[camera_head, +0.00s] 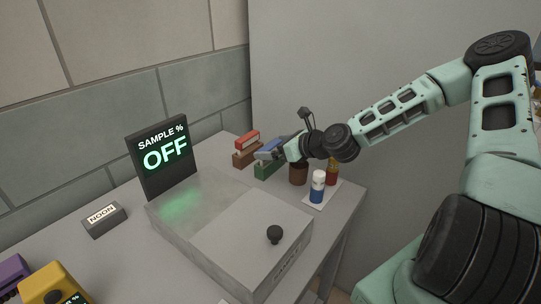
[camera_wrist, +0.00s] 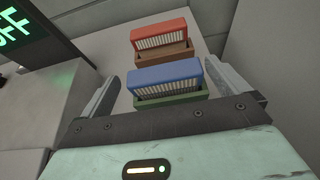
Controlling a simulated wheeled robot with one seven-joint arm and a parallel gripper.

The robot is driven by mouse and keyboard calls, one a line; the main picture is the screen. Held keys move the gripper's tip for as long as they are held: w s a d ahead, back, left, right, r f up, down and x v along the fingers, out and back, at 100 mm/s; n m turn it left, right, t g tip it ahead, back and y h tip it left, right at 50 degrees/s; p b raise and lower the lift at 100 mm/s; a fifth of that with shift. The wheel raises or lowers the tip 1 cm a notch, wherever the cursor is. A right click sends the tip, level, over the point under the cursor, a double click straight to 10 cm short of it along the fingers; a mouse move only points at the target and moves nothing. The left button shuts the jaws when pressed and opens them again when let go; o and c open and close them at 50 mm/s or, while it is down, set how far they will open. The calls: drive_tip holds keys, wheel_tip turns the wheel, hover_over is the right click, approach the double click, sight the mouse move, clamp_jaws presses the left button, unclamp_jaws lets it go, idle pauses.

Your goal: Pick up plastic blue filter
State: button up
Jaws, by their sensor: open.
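The blue plastic filter (camera_wrist: 163,74) has a ribbed pale front. It sits in a green holder (camera_wrist: 172,99) in the wrist view, between my gripper's two fingers. It also shows in the head view (camera_head: 267,151) above the green holder (camera_head: 267,169), partly hidden by my gripper. My gripper (camera_wrist: 162,75) is open, with one finger left and one finger right of the blue filter. I see gaps on both sides, and the fingers do not appear to touch it. In the head view my gripper (camera_head: 279,148) is at the filter's right end.
A red filter (camera_wrist: 158,34) stands in a brown holder (camera_wrist: 178,50) just behind. Right of the green holder are a brown cup (camera_head: 298,174) and a white-and-blue bottle (camera_head: 318,187). A grey machine (camera_head: 240,225) with an "OFF" screen (camera_head: 162,158) fills the table's middle.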

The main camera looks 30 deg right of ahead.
drive_tip(key=x, duration=0.4)
drive_tip(key=shift+w+d+f, duration=0.1)
drive_tip(key=shift+w+f, duration=0.2)
drive_tip(key=shift+f, duration=0.2)
drive_tip(key=c, duration=0.8)
drive_tip(key=shift+c, duration=0.2)
